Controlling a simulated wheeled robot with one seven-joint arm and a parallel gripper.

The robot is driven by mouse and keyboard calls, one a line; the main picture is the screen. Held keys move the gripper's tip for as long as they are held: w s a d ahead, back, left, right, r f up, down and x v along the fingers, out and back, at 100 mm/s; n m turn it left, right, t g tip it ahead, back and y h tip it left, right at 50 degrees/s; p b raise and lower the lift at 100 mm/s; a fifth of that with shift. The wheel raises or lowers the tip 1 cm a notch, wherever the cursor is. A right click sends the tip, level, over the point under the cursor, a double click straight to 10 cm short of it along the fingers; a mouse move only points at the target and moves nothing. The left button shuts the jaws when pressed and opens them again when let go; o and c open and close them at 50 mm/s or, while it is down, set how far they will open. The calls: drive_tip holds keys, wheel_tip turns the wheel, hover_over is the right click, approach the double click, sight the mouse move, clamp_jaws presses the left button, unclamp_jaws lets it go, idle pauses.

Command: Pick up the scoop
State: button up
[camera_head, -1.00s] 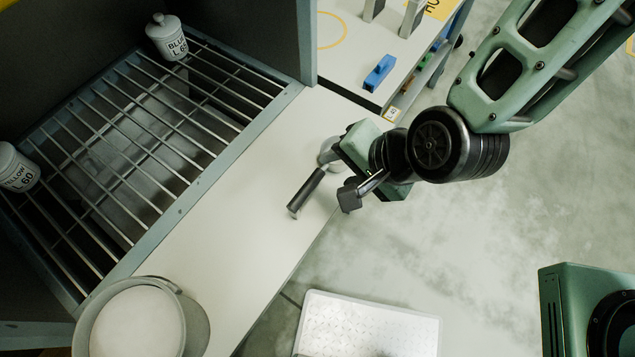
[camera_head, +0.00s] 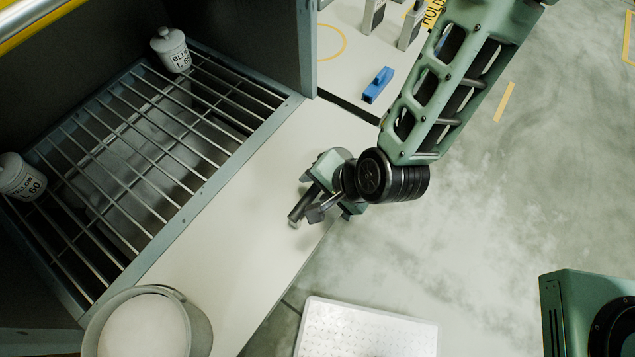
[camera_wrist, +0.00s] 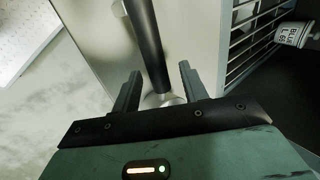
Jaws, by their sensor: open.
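The scoop (camera_head: 296,212) lies on the pale bench top near its front edge, with a dark straight handle. In the wrist view the handle (camera_wrist: 147,42) runs between my two fingers, with a shiny metal part at its near end by the gripper body. My gripper (camera_head: 309,196) is open over the scoop, with a finger on each side of the handle and a gap on both sides. In the head view my gripper hides much of the scoop, including most of its bowl.
A barred grate (camera_head: 183,222) lies left of the bench top, with a white BLUE jar (camera_head: 172,52) and a YELLOW jar (camera_head: 20,178) on it. A round tub (camera_head: 198,325) stands at the front. A blue object (camera_head: 377,85) lies behind. The bench between is clear.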

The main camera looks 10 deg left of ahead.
drive_tip(key=shift+w+a+f, duration=0.1)
drive_tip(key=shift+a+f, duration=0.2)
drive_tip(key=shift+f, duration=0.2)
clamp_jaws()
